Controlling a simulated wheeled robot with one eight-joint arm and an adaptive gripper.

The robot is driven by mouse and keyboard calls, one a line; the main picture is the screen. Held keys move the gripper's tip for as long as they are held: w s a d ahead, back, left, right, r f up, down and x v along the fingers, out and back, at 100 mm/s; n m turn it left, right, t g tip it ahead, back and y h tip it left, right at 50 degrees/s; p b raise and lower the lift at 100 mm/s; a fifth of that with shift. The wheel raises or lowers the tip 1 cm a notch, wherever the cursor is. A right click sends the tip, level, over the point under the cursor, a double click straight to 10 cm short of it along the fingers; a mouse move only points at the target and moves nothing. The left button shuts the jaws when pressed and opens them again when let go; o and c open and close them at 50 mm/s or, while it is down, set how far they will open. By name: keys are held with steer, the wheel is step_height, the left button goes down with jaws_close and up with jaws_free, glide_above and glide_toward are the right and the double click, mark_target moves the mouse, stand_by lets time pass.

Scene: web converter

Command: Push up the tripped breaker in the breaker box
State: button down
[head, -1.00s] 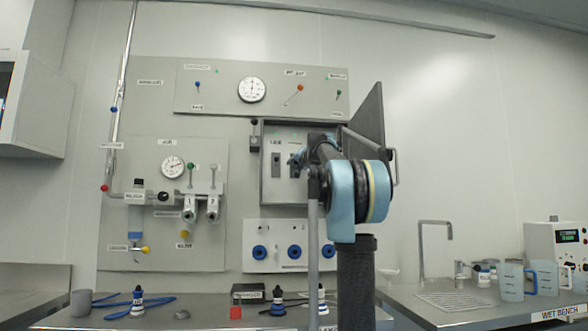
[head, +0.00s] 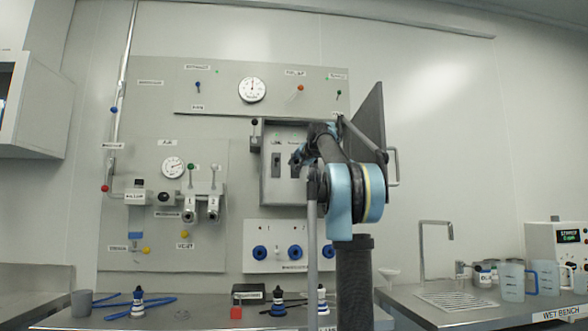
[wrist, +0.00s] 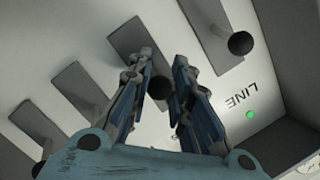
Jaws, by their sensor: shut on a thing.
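The grey breaker box (head: 268,185) is on the wall panel in the head view, with its door (head: 373,130) swung open to the right. In the wrist view a row of dark slots (wrist: 82,90) with stubby levers fills the box face. One slot's lever (wrist: 239,43) stands out on the right, near the LINE label (wrist: 242,93). My gripper (wrist: 165,68) is at the box face, its fingers around a dark breaker lever (wrist: 159,87) and shut on it. In the head view my arm hides the box's right part and most of my gripper (head: 298,157).
A green lamp (wrist: 250,115) sits by the LINE label. The open door stands close to the right of my arm. Below the box is a white panel (head: 275,266) with blue knobs. Bottles and tools lie on the bench (head: 190,318). A sink bench is at the right.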

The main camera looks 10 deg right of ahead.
steer(key=shift+w+r+g, duration=0.1)
steer(key=shift+r+g, duration=0.1)
steer(key=shift+g, duration=0.1)
steer(key=shift+w+r+g, duration=0.1)
steer(key=shift+r+g, duration=0.2)
steer(key=shift+g, duration=0.5)
steer(key=shift+d+m, duration=0.1)
steer(key=shift+m, duration=0.2)
steer(key=shift+g, duration=0.3)
steer(key=c, duration=1.4)
jaws_free()
steer(key=shift+c, duration=0.2)
steer(key=v, duration=1.2)
